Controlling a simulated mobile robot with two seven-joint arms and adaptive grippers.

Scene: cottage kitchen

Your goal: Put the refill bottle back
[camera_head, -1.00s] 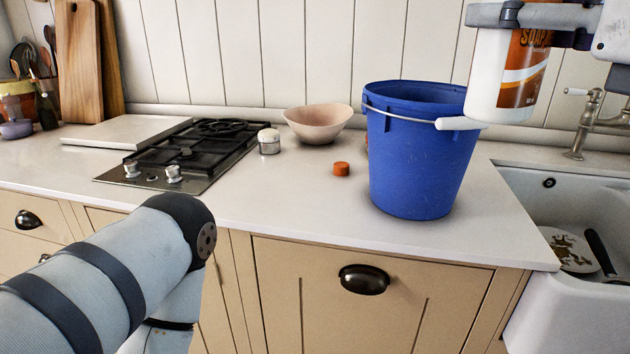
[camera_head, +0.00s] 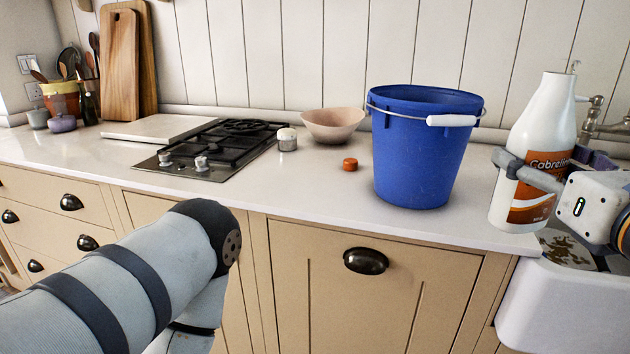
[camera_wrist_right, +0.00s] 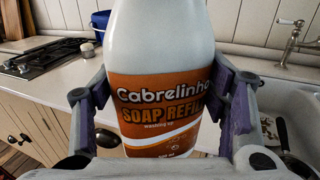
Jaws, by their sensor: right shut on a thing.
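The refill bottle (camera_head: 545,117) is white with an orange label reading Cabrelinho and, in the right wrist view, Soap Refill (camera_wrist_right: 160,105). It is upright, and its narrow top shows no cap in the head view. My right gripper (camera_head: 525,172) is shut around its label, with a finger on each side in the wrist view. The bottle's base is by the counter's right end, near the sink; I cannot tell if it touches the counter. An orange cap (camera_head: 350,164) lies on the counter. My left arm is at the lower left, its gripper out of view.
A blue bucket (camera_head: 420,155) with a white-gripped handle stands left of the bottle. Behind are a pinkish bowl (camera_head: 333,125), a small white-topped jar (camera_head: 287,140) and a gas hob (camera_head: 215,165). The sink (camera_head: 560,310) is at the right. The counter in front of the cap is clear.

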